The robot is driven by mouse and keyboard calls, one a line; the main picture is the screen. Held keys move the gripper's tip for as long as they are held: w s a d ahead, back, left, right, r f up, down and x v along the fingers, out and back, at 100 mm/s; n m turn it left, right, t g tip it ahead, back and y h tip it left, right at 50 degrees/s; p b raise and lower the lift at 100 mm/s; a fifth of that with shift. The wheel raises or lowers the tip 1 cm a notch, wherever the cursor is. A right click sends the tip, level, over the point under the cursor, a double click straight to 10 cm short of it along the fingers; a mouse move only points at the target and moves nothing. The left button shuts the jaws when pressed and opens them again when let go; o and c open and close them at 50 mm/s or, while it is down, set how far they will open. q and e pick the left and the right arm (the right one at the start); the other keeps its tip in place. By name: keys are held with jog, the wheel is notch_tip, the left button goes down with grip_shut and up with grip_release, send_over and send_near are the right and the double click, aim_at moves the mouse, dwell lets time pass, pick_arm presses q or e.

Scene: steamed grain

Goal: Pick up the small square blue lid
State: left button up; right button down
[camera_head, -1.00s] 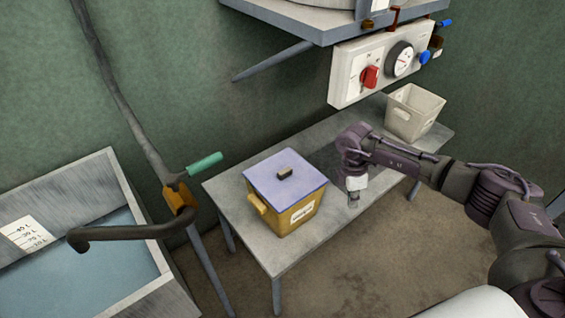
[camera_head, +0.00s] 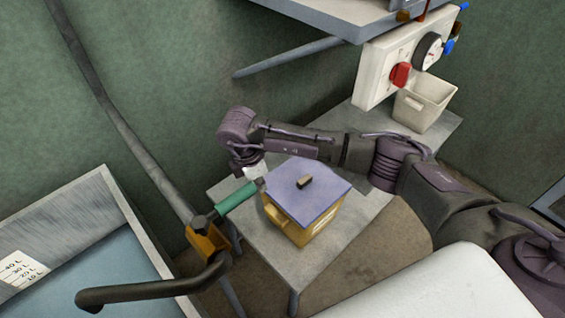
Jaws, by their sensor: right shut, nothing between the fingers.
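The square blue lid (camera_head: 310,192) with a small dark knob (camera_head: 304,182) lies on top of a yellow box (camera_head: 288,227) on the grey table. My right arm reaches in from the right, passing behind the lid in the head view. My right gripper (camera_head: 258,177) is shut and empty, just left of the lid's left corner. Its fingertips are close to the end of a green valve handle (camera_head: 237,198); I cannot tell if they touch it. My arm hides part of the table behind the lid. My left gripper is not in view.
A brown valve pipe (camera_head: 150,290) with the green handle stands left of the table. A water tank (camera_head: 112,190) is at the left. On the table (camera_head: 262,252) a white bin (camera_head: 425,100) stands at the back, below a control panel (camera_head: 385,75) with a red knob.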

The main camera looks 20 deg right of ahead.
aim_at(303, 179)
jog(key=d, duration=0.2)
jog(key=d+p, duration=0.1)
jog(key=d, duration=0.2)
jog(key=d+p, duration=0.1)
jog(key=d, duration=0.1)
jog(key=shift+s+d+r, duration=0.2)
jog(key=shift+d+r, duration=0.05)
jog(key=shift+r, duration=0.05)
jog(key=d+p, duration=0.1)
jog(key=d, duration=0.3)
jog(key=shift+w+d+f, duration=0.15)
jog(key=shift+d+f, duration=0.1)
jog(key=shift+f, duration=0.8)
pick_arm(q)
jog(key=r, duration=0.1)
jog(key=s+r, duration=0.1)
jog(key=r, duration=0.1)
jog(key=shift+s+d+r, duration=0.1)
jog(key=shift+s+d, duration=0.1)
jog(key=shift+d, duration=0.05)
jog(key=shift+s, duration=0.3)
